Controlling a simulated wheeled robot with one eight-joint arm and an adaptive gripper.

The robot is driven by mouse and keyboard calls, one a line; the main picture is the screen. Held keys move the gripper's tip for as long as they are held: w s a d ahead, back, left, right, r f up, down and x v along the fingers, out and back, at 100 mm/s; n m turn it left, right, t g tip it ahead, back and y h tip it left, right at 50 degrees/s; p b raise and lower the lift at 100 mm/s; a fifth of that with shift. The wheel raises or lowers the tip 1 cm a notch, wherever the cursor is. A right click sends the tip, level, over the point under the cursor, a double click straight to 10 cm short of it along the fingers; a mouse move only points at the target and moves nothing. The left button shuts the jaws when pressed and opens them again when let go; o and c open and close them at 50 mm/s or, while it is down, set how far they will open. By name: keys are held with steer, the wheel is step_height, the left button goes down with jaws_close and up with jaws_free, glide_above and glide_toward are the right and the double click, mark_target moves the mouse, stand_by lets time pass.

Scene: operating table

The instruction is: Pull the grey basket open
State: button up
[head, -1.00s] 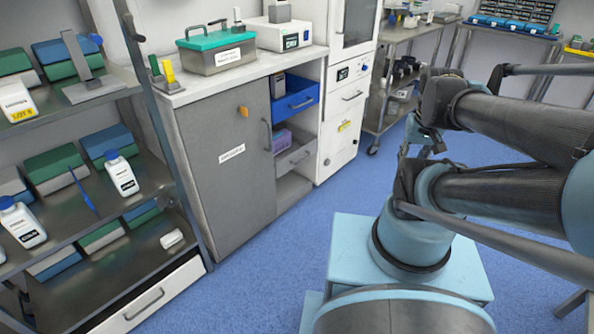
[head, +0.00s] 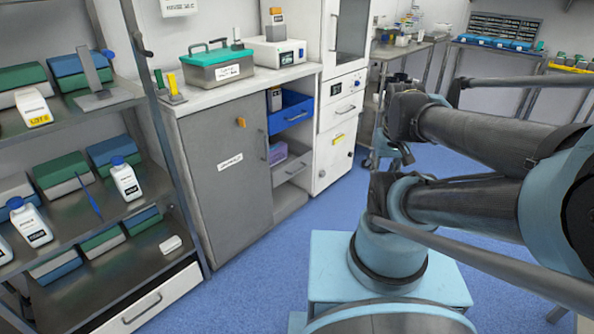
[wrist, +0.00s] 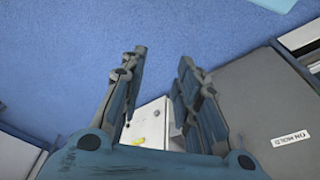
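The grey basket (head: 293,166) is a drawer-like bin with a handle on its front. It sits in the open bay of the white counter unit, below a blue basket (head: 291,112). A pink-purple box (head: 277,153) shows inside it at the left. It looks pushed in or nearly so. My gripper (wrist: 163,56) is open and empty in the wrist view, with blue floor between its fingertips. In the head view my arm is on the right, clear of the basket, and the gripper is hard to make out. I cannot make out the grey basket in the wrist view.
A grey cabinet door (head: 224,168) is left of the bay, and a white cabinet (head: 333,157) is right of it. A metal shelf rack (head: 75,213) with bottles and boxes stands at the left. Blue floor (head: 268,247) is clear in front of the bay.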

steer(key=w+a+r+m, duration=0.1)
steer(key=w+a+r, duration=0.15)
steer(key=w, duration=0.45)
steer(key=w+a+r+m, duration=0.1)
steer(key=w+a+r, duration=0.1)
steer(key=w+r, duration=0.3)
steer(key=w+a+f+m, duration=0.1)
steer(key=w+a+f, duration=0.25)
steer(key=w, duration=0.55)
steer(key=w+a+f+m+y, duration=0.1)
steer(key=w+a+f+m, duration=0.15)
steer(key=w+a, duration=0.45)
steer(key=w+a+f, duration=0.2)
steer(key=w+f, duration=0.2)
steer(key=w, duration=0.8)
steer(key=m, duration=0.2)
glide_toward(298, 167)
steer(key=s+f, duration=0.4)
steer(key=f, duration=0.1)
steer(key=shift+s+a+f+g+y, duration=0.25)
steer(key=shift+s+a+g+y, duration=0.05)
steer(key=shift+g+y, duration=0.1)
steer(key=shift+c, duration=0.2)
jaws_close()
steer(key=shift+d, duration=0.1)
